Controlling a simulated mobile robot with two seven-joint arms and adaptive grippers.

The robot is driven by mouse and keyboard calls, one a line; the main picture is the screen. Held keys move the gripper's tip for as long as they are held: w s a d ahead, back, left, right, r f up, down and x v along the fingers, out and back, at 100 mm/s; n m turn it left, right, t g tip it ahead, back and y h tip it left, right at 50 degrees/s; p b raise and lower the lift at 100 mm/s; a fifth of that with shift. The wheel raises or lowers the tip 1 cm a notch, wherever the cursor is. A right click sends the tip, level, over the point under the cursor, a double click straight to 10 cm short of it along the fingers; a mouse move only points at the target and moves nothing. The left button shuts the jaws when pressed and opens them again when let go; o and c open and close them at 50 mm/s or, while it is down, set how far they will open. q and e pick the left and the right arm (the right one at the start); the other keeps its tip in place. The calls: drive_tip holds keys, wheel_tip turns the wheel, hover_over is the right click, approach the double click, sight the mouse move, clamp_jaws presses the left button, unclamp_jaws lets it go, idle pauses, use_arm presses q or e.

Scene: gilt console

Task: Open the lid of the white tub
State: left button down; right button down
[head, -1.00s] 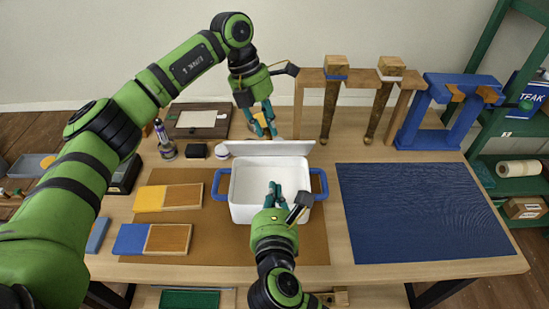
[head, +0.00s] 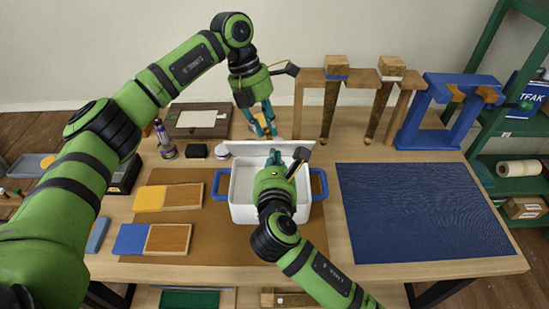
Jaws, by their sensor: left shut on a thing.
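The white tub (head: 242,213) stands on the brown mat with a blue handle at each end. Its white lid (head: 243,149) stands raised along the tub's back edge, and part of the white inside shows. My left gripper (head: 266,134) reaches down from behind and is shut on the lid's upper edge. My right gripper (head: 274,158) is over the tub, its fingertips in front of the lid; it hides part of the tub and lid. I cannot tell whether its fingers are open or touch the lid.
Yellow (head: 150,198) and blue (head: 131,239) panels with wooden halves lie left of the tub. A bottle (head: 166,143), a black box (head: 196,151) and a small jar (head: 222,152) stand behind. Wooden (head: 311,95) and blue (head: 411,125) stands are at back right. The dark blue mat (head: 422,212) is bare.

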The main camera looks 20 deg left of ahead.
sight(270, 142)
use_arm(q)
drive_tip(key=shift+a+f, duration=0.15)
drive_tip(key=shift+f, duration=0.3)
use_arm(e)
drive_tip(key=shift+w+a+r, duration=0.15)
drive_tip(key=shift+w+r, duration=0.4)
drive_tip(key=shift+w, duration=0.25)
use_arm(q)
drive_tip(key=c, duration=1)
unclamp_jaws()
drive_tip(key=shift+s, duration=0.15)
use_arm(e)
drive_tip(key=shift+a+r, duration=0.1)
drive_tip(key=shift+w, duration=0.1)
